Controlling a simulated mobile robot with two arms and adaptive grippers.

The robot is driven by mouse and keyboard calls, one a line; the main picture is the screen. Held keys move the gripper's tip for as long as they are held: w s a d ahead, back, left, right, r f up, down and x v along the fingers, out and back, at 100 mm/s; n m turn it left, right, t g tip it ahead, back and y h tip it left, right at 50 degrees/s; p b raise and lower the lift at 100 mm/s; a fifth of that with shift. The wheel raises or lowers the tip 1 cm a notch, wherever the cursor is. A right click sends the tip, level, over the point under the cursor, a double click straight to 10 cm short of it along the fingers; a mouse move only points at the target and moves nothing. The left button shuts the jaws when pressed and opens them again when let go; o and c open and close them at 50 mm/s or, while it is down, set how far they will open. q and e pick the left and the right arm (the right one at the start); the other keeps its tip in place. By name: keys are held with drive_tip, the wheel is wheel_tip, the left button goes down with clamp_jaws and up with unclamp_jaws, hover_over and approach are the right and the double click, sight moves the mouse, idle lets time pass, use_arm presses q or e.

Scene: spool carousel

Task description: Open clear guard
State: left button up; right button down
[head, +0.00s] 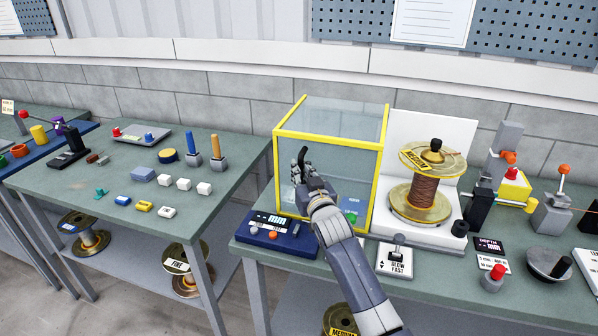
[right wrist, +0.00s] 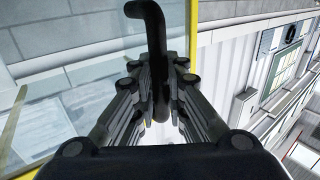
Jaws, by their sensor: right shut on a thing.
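The clear guard (head: 378,180) is a see-through box with yellow edges on the right-hand bench. Its yellow edge (right wrist: 193,45) and clear panel show in the right wrist view. My right gripper (head: 304,168) is at the guard's front, toward its left side. It is shut on a black bent handle (right wrist: 155,45), which stands between the fingers in the right wrist view. The handle's lower part is hidden by the fingers. The front looks closed, though my arm covers part of it. My left gripper is not in view.
A blue panel with buttons (head: 268,229) sits before the guard. To the right are a slow/fast lever box (head: 397,262), a copper wire spool (head: 428,190) and a red button (head: 496,272). A second bench (head: 120,180) with small blocks stands left, across a gap.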

drive_tip(key=shift+f, duration=0.1)
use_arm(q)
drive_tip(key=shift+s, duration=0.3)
use_arm(e)
drive_tip(key=shift+d, duration=0.1)
drive_tip(key=c, duration=1.7)
unclamp_jaws()
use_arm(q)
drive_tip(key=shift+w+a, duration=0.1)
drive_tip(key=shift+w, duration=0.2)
use_arm(e)
drive_tip(key=shift+o, duration=0.5)
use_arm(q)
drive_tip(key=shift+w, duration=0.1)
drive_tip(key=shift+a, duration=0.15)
use_arm(e)
drive_tip(key=v, duration=1.2)
drive_tip(key=shift+s, duration=0.1)
